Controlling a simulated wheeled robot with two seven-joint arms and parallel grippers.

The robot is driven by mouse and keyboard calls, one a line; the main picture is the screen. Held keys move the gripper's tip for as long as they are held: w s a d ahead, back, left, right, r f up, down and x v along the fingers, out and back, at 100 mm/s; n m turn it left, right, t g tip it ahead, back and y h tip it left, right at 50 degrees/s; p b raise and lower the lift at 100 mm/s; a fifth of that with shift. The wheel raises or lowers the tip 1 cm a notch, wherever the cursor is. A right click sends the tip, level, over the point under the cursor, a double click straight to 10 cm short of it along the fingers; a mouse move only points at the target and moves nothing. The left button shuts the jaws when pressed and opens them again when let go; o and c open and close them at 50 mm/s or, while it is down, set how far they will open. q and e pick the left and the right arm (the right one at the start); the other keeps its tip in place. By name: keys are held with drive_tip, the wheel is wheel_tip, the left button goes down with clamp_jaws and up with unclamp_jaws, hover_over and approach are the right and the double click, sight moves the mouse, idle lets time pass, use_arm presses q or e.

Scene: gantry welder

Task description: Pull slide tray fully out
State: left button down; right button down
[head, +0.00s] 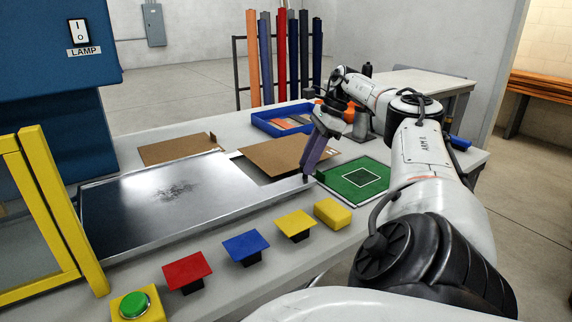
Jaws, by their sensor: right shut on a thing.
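The slide tray (140,208) is a flat, dark metal plate with a bright rim, lying on the workbench in front of the blue machine. A dark smudge marks its middle. My right gripper (306,176) points down at the tray's right end and is shut on the tray's edge or a small handle there. The exact grip point is small and partly hidden by the fingers. My left gripper is not in view.
A yellow frame (62,215) stands at the tray's left. Red (187,270), blue (246,245) and yellow (295,224) panels line the front. Brown sheets (280,157) lie behind; a green mat (356,180) lies right of my gripper.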

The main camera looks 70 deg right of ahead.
drive_tip(key=shift+s+d, duration=0.2)
drive_tip(key=shift+d, duration=0.05)
drive_tip(key=c, duration=1.4)
unclamp_jaws()
drive_tip(key=shift+c, duration=0.2)
drive_tip(key=p+v, duration=0.5)
drive_tip(key=v, duration=0.2)
drive_tip(key=shift+r, duration=0.2)
